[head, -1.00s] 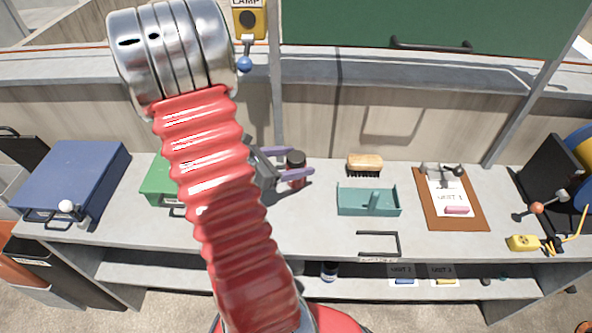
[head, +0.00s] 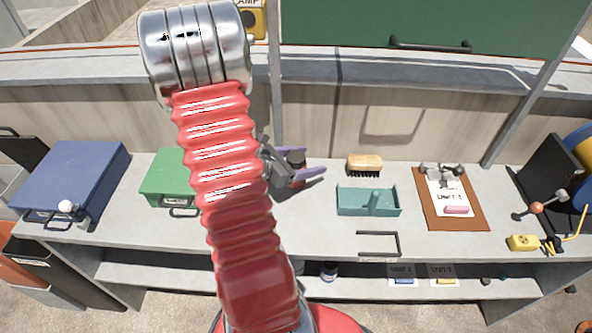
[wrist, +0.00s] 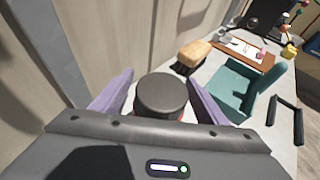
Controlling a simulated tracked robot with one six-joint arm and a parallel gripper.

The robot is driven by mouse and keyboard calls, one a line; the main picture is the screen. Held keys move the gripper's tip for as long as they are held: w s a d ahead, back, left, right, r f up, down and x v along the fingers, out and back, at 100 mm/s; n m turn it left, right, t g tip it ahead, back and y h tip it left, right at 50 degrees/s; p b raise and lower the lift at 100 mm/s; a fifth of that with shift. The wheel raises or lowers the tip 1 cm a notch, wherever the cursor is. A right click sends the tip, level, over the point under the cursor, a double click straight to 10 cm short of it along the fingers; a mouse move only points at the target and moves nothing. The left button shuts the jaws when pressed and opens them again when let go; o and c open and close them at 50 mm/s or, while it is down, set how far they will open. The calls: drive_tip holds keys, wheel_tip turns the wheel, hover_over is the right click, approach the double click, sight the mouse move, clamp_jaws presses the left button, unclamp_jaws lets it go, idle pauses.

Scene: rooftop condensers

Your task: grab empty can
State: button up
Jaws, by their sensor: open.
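A small can with a dark grey lid and a reddish body (head: 296,157) stands on the grey bench, partly hidden by my gripper. In the wrist view the can (wrist: 163,94) sits between the two purple fingers, with a sliver of red under its lid. My gripper (head: 312,160) is open around the can, one finger on each side. I cannot tell whether the fingers touch it. Whether the can is empty does not show.
A scrub brush (head: 365,164) and a teal tray (head: 352,203) lie right of the can. A green case (head: 165,182) and a blue case (head: 75,175) are left. A clipboard (head: 477,212) lies further right. A wall panel rises close behind.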

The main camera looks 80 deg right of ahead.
drive_tip(key=shift+c, duration=0.4)
drive_tip(key=c, duration=1.1)
drive_tip(key=shift+o, duration=0.2)
drive_tip(key=shift+r, duration=0.15)
wheel_tip(320, 180, up, 10)
